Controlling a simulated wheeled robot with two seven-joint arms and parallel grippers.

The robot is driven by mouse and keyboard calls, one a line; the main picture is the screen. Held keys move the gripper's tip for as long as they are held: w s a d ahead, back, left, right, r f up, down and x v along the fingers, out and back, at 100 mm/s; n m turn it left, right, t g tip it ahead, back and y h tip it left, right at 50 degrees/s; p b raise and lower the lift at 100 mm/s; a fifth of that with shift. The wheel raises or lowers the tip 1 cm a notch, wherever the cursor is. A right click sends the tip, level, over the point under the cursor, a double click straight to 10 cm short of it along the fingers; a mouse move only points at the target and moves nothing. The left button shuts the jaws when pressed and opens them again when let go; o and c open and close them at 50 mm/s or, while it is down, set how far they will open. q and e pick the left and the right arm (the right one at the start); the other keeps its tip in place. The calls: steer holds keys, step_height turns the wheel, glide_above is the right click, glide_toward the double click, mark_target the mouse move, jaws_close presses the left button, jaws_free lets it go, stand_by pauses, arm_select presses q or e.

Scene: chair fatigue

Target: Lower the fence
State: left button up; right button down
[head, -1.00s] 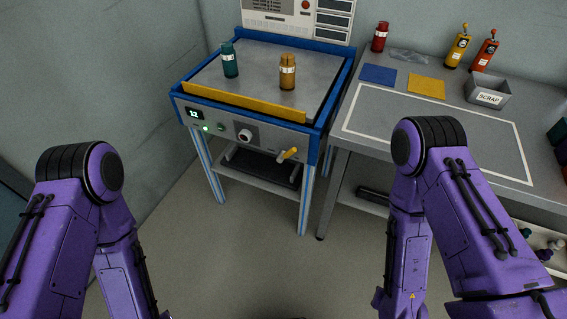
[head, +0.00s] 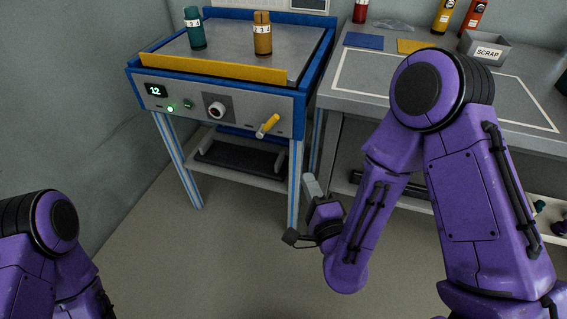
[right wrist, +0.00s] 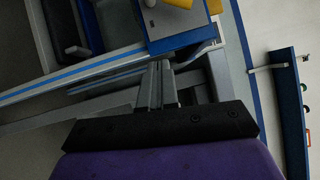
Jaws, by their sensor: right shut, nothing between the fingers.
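The yellow fence (head: 215,68) stands raised along the front edge of the blue-framed machine table (head: 205,38). A yellow-handled lever (head: 267,125) sticks out of the right part of the grey front panel, pointing up and to the right. My right gripper (head: 309,188) is shut and empty, in front of the machine's right front leg, below and right of the lever and apart from it. In the right wrist view, its closed fingers (right wrist: 158,80) point toward the machine's frame, and a bit of yellow shows at the top edge. My left gripper is out of view.
A teal bottle (head: 194,30) and an amber bottle (head: 262,36) stand on the table behind the fence. The panel has a display (head: 155,90) reading 12 and a round knob (head: 216,110). A grey workbench (head: 440,85) with a scrap bin (head: 484,50) adjoins on the right.

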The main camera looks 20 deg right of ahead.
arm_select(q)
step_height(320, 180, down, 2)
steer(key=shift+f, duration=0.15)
arm_select(e)
step_height(320, 180, up, 2)
steer(key=m, duration=0.1)
steer(key=m+t, duration=0.1)
steer(key=m, duration=0.1)
steer(key=shift+w+a+r+t+h, duration=0.1)
steer(key=shift+w+t+h, duration=0.05)
steer(key=shift+t+h, duration=0.2)
steer(key=b, duration=0.5)
glide_toward(268, 125)
steer(key=w+d+r, duration=0.2)
steer(key=w+d, duration=0.2)
steer(key=w, duration=0.1)
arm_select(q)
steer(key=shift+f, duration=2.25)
arm_select(e)
steer(key=shift+w+a+r, duration=0.15)
steer(key=shift+w+a, duration=0.2)
steer(key=shift+w, duration=0.05)
